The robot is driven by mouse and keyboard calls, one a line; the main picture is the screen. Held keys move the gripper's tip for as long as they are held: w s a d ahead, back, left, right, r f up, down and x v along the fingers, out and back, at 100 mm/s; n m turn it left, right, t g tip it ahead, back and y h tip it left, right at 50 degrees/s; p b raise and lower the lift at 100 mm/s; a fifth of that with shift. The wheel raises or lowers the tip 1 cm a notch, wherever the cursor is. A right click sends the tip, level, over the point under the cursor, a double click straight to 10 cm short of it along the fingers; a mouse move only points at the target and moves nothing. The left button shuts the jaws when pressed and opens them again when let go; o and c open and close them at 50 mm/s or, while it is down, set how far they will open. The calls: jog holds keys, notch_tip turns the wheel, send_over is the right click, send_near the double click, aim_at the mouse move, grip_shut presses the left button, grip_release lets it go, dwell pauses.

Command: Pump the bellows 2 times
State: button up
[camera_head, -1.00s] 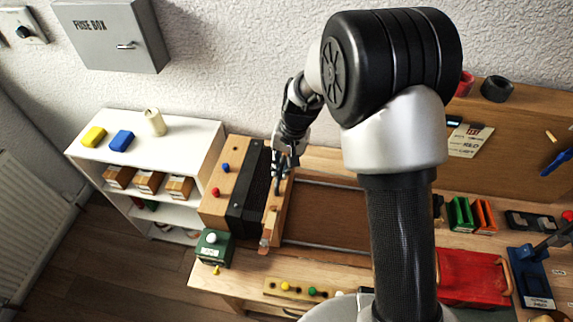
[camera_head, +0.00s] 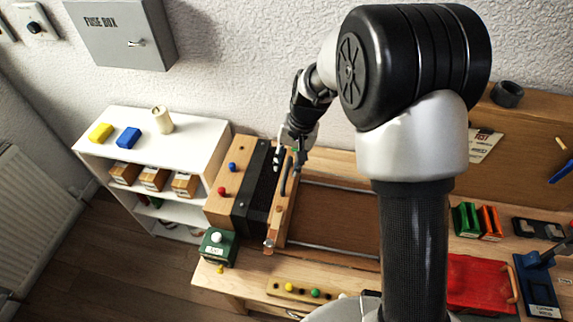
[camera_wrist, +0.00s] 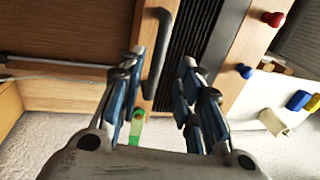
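The bellows (camera_head: 238,190) is a wooden box with black pleated folds (camera_head: 264,175) and a wooden moving board (camera_head: 279,213) on its right side. A dark bar handle (camera_head: 286,178) is on that board. My gripper (camera_head: 289,157) is above the handle's far end. In the wrist view my gripper (camera_wrist: 160,72) is open, its two blue-grey fingers well apart. The handle (camera_wrist: 157,52) shows in the gap between them, nearer the left finger, and no finger is closed on it. The black folds (camera_wrist: 188,40) show beside the board. Exact height above the handle is hard to tell.
A green box with a white button (camera_head: 217,245) stands at the bellows' near end. Red and blue knobs (camera_head: 221,191) are on the fixed box. A recessed track (camera_head: 335,215) lies right of the board. The white shelf (camera_head: 190,140) stands left.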

notch_tip(320, 180, up, 10)
jog(key=d, duration=0.2)
jog(key=shift+s+f, duration=0.15)
jog(key=shift+s, duration=0.1)
